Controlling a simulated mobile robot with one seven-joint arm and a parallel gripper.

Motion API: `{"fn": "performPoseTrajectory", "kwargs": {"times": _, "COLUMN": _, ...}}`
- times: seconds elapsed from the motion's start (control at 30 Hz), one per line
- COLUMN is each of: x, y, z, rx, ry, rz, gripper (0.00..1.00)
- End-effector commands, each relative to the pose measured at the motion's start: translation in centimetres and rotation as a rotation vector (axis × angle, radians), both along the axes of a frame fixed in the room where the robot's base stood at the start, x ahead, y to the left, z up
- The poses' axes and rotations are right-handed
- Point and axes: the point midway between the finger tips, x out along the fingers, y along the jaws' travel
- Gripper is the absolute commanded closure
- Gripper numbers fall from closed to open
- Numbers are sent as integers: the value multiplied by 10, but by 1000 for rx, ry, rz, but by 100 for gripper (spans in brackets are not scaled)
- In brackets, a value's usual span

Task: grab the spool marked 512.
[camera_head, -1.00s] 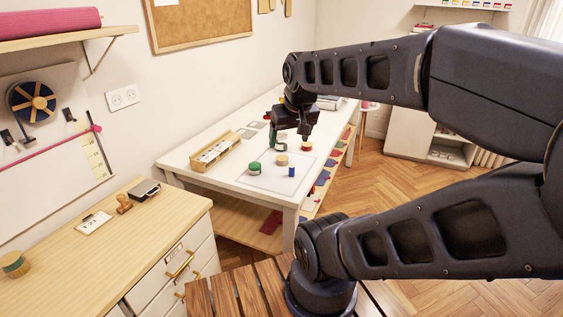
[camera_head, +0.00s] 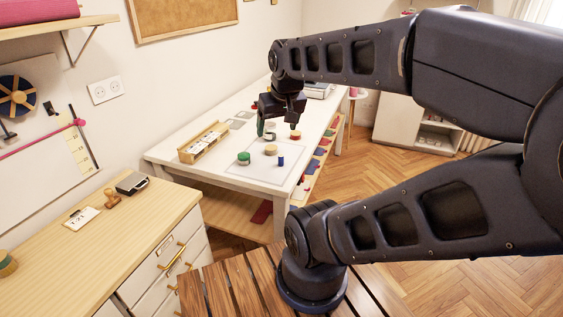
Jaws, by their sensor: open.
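Several small spools stand on the white table (camera_head: 205,165). A green spool (camera_head: 243,158) is at the left. A tan spool (camera_head: 270,150) is right of it, and a narrow blue one (camera_head: 281,161) stands in front of that. A red-and-tan spool (camera_head: 295,136) is farther back. Another pale spool (camera_head: 270,137) shows partly below my gripper. No number is readable, so I cannot tell which is marked 512. My gripper (camera_head: 277,127) is open and points down above the back spools. I see nothing between its fingers; contact is unclear.
A wooden tray (camera_head: 203,142) with pale items lies at the table's left. A wooden cabinet (camera_head: 150,225) at the left holds a stamp (camera_head: 112,198), a dark pad (camera_head: 132,183) and a "T-21" card (camera_head: 82,217). Wooden floor is clear at the right.

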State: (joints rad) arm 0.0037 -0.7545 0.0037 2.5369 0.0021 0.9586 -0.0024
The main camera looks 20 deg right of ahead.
Motion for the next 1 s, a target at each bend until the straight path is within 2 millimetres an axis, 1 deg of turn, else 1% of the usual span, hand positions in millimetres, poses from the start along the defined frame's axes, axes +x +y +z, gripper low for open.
{"fn": "performPoseTrajectory", "kwargs": {"times": 0.07, "x": 0, "y": 0, "z": 0, "rx": 0, "ry": 0, "rz": 0, "gripper": 21}}
{"fn": "performPoseTrajectory", "kwargs": {"times": 0.1, "x": 0, "y": 0, "z": 0, "rx": 0, "ry": 0, "rz": 0, "gripper": 25}}
{"fn": "performPoseTrajectory", "kwargs": {"times": 0.23, "x": 0, "y": 0, "z": 0, "rx": 0, "ry": 0, "rz": 0, "gripper": 50}}
{"fn": "performPoseTrajectory", "kwargs": {"times": 0.27, "x": 0, "y": 0, "z": 0, "rx": 0, "ry": 0, "rz": 0, "gripper": 52}}
{"fn": "performPoseTrajectory", "kwargs": {"times": 0.53, "x": 1, "y": 0, "z": 0, "rx": -2, "ry": 1, "rz": 3, "gripper": 52}}
{"fn": "performPoseTrajectory", "kwargs": {"times": 0.67, "x": 10, "y": -4, "z": -3, "rx": -44, "ry": 11, "rz": 51, "gripper": 52}}
{"fn": "performPoseTrajectory", "kwargs": {"times": 0.77, "x": 26, "y": -11, "z": -8, "rx": -117, "ry": 30, "rz": 138, "gripper": 52}}
{"fn": "performPoseTrajectory", "kwargs": {"times": 1.0, "x": 76, "y": -34, "z": -29, "rx": -340, "ry": 104, "rz": 451, "gripper": 52}}
